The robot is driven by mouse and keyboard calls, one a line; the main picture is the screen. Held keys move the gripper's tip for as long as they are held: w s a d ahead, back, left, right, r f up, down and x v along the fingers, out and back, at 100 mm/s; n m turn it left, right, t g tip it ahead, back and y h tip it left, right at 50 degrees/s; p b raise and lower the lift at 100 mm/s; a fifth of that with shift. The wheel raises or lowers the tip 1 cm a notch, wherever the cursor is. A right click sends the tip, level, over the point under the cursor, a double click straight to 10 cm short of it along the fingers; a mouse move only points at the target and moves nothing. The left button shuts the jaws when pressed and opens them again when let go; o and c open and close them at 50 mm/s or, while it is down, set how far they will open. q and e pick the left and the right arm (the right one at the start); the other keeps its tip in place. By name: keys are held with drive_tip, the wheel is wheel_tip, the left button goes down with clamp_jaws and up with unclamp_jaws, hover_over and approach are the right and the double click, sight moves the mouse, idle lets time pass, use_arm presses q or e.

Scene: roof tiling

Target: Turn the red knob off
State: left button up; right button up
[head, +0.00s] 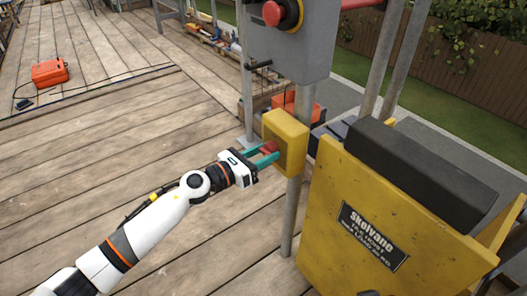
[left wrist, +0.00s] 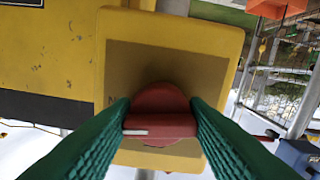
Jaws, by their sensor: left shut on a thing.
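The red knob (left wrist: 160,98) sits on the brown face plate of a yellow box (head: 290,140) on a grey post. In the left wrist view its grip bar lies level across the picture, with a white mark at the bar's left part. My left gripper (head: 264,155) has its teal fingers on both ends of the bar, shut on it. Most of the plate's lettering is hidden by a finger; only part of a letter shows at left. The knob also shows between the fingertips in the head view (head: 271,147). My right gripper is not in view.
A grey control box (head: 290,50) with a red push button (head: 272,13) hangs above the yellow box. A large yellow lift housing (head: 370,215) stands close at right. An orange case (head: 50,73) lies far left on the wooden deck, which is mostly clear.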

use_arm(q)
drive_tip(key=shift+r+n, duration=0.1)
drive_tip(key=shift+n, duration=0.3)
drive_tip(key=shift+n+p, duration=0.4)
drive_tip(key=shift+p, duration=0.1)
drive_tip(key=n+p, duration=0.1)
drive_tip(key=n, duration=0.1)
drive_tip(key=shift+n+p, duration=0.4)
drive_tip(key=n+p, duration=0.3)
drive_tip(key=n, duration=0.2)
drive_tip(key=shift+r, duration=0.1)
drive_tip(key=n+p, duration=0.4)
drive_tip(key=n, duration=0.2)
drive_tip(key=shift+s, duration=0.1)
drive_tip(key=shift+n, duration=0.5)
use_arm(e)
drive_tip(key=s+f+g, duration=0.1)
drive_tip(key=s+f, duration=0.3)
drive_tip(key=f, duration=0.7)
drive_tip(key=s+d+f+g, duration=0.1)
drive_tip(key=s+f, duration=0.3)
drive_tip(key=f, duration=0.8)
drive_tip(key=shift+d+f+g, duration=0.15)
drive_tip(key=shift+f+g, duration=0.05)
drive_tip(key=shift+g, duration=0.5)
